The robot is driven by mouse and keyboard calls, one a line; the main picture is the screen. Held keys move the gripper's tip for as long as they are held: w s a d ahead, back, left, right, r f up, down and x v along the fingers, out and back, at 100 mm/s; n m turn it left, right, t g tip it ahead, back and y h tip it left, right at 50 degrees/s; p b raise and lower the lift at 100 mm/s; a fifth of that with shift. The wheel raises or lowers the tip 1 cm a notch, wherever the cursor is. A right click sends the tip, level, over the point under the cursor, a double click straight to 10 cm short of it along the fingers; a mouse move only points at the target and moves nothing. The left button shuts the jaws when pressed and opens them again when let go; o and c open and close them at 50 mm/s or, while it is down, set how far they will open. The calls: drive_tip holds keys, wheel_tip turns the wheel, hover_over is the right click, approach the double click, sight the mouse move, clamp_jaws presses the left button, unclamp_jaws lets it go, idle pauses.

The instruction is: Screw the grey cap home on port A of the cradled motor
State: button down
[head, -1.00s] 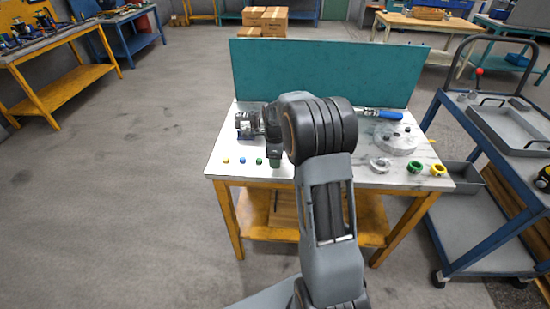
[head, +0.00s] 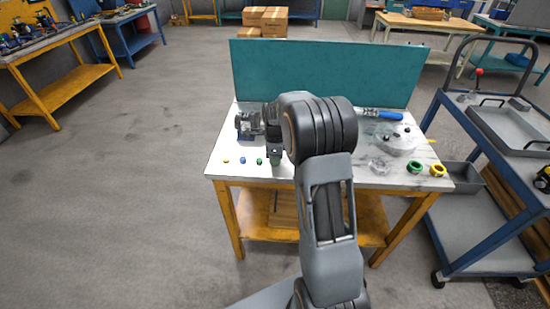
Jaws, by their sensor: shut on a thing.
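The motor (head: 247,124), a dark and metallic body, sits in its cradle at the left back of the grey-white bench top (head: 225,145). My gripper (head: 275,158) is just right of the motor in the picture, low over the bench, largely covered by my own wrist. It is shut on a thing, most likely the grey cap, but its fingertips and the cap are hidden. Port A cannot be made out, so I cannot tell whether the cap touches it or how it is seated.
Small yellow (head: 226,161), blue (head: 242,160) and green (head: 259,161) pieces lie along the front left. A pale ring (head: 379,166), green ring (head: 415,167) and yellow ring (head: 438,170) lie at right. A blue-handled tool (head: 385,114) lies behind. A teal panel (head: 320,70) closes the back.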

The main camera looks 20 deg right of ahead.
drive_tip(key=shift+r+p, duration=2.1)
drive_tip(key=shift+r, duration=0.75)
drive_tip(key=shift+r, duration=0.1)
